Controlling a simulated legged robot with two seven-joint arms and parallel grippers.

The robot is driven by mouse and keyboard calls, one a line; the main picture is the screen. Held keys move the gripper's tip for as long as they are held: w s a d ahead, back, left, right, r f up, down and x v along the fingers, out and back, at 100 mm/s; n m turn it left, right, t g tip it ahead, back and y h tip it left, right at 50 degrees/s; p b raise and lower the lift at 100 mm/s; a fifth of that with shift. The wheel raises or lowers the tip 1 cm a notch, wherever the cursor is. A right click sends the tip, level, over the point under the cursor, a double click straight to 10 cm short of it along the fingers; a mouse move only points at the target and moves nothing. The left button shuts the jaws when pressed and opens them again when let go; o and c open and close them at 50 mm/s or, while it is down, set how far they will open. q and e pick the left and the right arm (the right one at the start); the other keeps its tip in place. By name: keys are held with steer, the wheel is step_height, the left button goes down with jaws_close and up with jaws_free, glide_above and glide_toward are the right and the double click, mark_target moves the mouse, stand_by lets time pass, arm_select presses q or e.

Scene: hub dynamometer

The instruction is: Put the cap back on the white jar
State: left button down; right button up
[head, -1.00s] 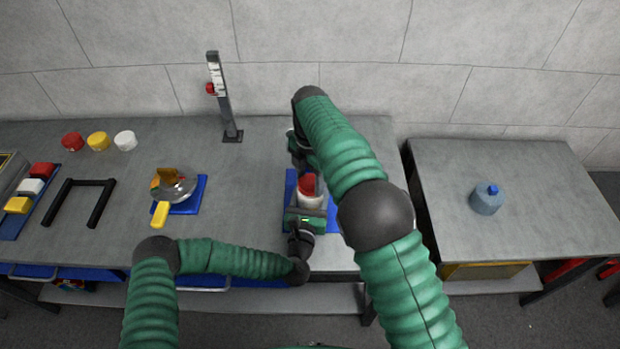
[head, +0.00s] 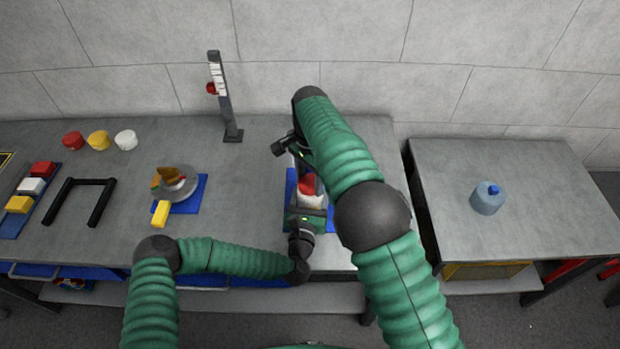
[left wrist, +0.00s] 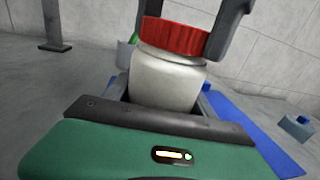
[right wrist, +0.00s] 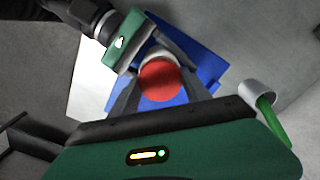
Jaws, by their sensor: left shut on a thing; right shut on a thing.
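The white jar (head: 311,201) stands over a blue mat, and my left gripper (head: 306,212) is shut on its body. The jar fills the middle of the left wrist view (left wrist: 168,80). The red cap (head: 306,184) is on top of the jar's mouth, roughly in line with it. In the left wrist view (left wrist: 175,37) its ribbed side meets the jar's shoulder; I cannot tell whether it is screwed down. My right gripper (right wrist: 158,78) is shut on the cap from above, one finger on each side. In the head view my right arm partly hides it.
A white cup with a green stick (right wrist: 260,94) is close by the jar. The blue mat (right wrist: 206,72) lies beneath. Red, yellow and white lids (head: 98,141) stand at the back left. A post (head: 224,100) stands behind. A blue bottle (head: 487,199) is on the right table.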

arm_select(q)
steer(key=shift+s+d, duration=0.15)
steer(key=shift+d, duration=0.1)
arm_select(e)
steer(key=m, duration=0.4)
steer(key=shift+w+a+r, duration=0.1)
steer(key=shift+w, duration=0.05)
steer(key=o, duration=1.2)
arm_select(q)
steer(key=shift+a, duration=0.1)
arm_select(e)
steer(key=o, duration=0.3)
arm_select(q)
steer(key=shift+a, duration=0.1)
arm_select(e)
steer(key=shift+o, duration=0.2)
steer(key=shift+r, duration=2.2)
steer(key=shift+c, duration=0.4)
